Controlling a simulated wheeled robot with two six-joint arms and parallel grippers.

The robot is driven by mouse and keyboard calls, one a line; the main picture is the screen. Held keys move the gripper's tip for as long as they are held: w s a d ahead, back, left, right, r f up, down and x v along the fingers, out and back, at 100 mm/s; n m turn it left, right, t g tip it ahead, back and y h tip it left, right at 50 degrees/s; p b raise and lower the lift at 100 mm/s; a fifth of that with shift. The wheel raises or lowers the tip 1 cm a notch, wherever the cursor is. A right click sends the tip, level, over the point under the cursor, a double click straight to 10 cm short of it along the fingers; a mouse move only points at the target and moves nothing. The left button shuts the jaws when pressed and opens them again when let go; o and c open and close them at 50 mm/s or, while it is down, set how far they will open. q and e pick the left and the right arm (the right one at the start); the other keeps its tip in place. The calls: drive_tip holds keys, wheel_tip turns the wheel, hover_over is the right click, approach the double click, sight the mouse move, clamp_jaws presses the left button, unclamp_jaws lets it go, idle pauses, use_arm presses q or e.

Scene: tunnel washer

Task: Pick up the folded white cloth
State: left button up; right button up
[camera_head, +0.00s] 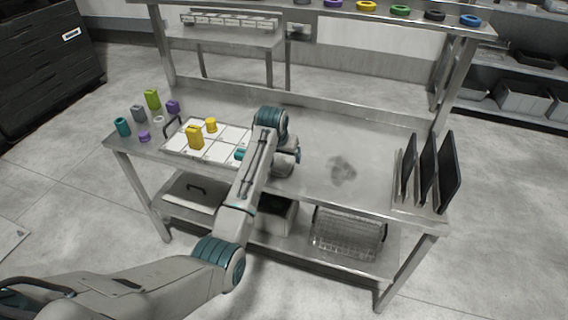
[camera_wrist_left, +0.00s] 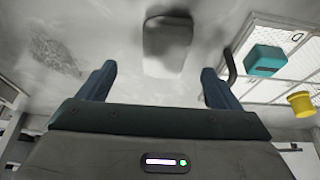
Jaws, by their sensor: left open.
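A pale grey-white folded piece with rounded edges, which looks like the folded white cloth (camera_wrist_left: 167,38), lies on the metal table top in the left wrist view. It is ahead of my left gripper (camera_wrist_left: 156,84), roughly between the lines of its two fingers. The fingers are apart, with nothing between them. In the head view my left arm reaches over the middle of the table and hides the cloth; the left gripper's fingertips are not clear there. My right gripper is in neither view.
A white gridded tray (camera_head: 228,143) with a handle holds a yellow block (camera_head: 195,137), a yellow cylinder (camera_head: 211,125) and a teal block (camera_wrist_left: 264,60). Several coloured pieces stand left of it. Black upright plates (camera_head: 447,172) stand at the right end. The stained table area (camera_head: 342,170) is clear.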

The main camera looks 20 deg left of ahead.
sight(282, 163)
use_arm(q)
drive_tip(key=shift+w+a+f, duration=0.1)
drive_tip(key=shift+w+f, duration=0.2)
drive_tip(key=shift+f, duration=0.35)
drive_tip(key=shift+w+a+f, duration=0.1)
drive_tip(key=shift+f, duration=0.2)
drive_tip(key=p+x, duration=0.1)
drive_tip(key=x, duration=0.2)
drive_tip(key=shift+a+f, duration=0.1)
drive_tip(key=shift+a, duration=0.1)
drive_tip(key=shift+w+f+p, duration=0.25)
drive_tip(key=shift+f+p, duration=0.05)
drive_tip(key=shift+f, duration=0.3)
drive_tip(key=c, duration=1.1)
drive_tip(key=shift+o, duration=0.2)
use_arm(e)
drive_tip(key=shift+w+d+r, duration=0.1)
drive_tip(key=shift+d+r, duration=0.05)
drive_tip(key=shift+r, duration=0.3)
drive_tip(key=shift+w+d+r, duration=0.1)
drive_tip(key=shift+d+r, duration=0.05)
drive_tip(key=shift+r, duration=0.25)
